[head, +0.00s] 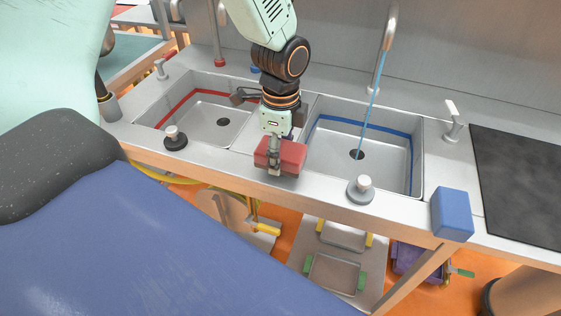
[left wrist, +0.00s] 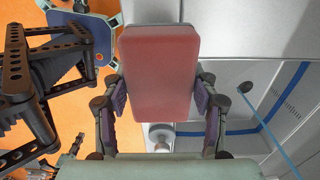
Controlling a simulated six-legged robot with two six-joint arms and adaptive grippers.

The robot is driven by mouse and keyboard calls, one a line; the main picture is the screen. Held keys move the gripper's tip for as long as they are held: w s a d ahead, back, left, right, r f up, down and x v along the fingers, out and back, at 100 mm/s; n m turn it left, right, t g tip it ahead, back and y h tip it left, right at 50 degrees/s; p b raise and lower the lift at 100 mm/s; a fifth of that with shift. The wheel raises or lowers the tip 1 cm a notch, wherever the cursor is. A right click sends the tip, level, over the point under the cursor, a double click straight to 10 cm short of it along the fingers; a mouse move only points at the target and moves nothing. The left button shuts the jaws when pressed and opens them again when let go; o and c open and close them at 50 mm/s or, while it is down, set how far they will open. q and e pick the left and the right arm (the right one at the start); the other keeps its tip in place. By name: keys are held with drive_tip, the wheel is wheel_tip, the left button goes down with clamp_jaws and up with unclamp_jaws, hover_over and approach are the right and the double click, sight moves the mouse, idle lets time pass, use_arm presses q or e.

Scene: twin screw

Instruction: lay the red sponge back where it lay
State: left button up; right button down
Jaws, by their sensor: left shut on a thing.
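The red sponge (head: 287,153) is in my left gripper (head: 273,150), at the front strip of the counter between the two sinks. In the left wrist view the red sponge (left wrist: 159,75) stands lengthwise between the two fingers, whose purple pads press its long sides. My left gripper is shut on it. I cannot tell whether the sponge touches the counter or hangs just above it. My right gripper is in neither view.
The left sink (head: 150,112) has a red band, the right sink (head: 418,160) a blue band and running water (head: 369,110). Knobbed plugs stand at the front left (head: 174,139) and front right (head: 361,190). A blue sponge (head: 452,214) sits farther right, beside a dark panel (head: 520,180).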

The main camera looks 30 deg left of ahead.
use_arm(q)
drive_tip(key=shift+s+f, duration=0.2)
drive_tip(key=shift+f, duration=1.05)
drive_tip(key=shift+a+f, duration=0.1)
drive_tip(key=shift+f, duration=0.1)
drive_tip(key=shift+w+a, duration=0.1)
drive_tip(key=shift+w, duration=0.05)
drive_tip(key=shift+f, duration=0.1)
drive_tip(key=o, duration=0.7)
drive_tip(key=shift+o, duration=2)
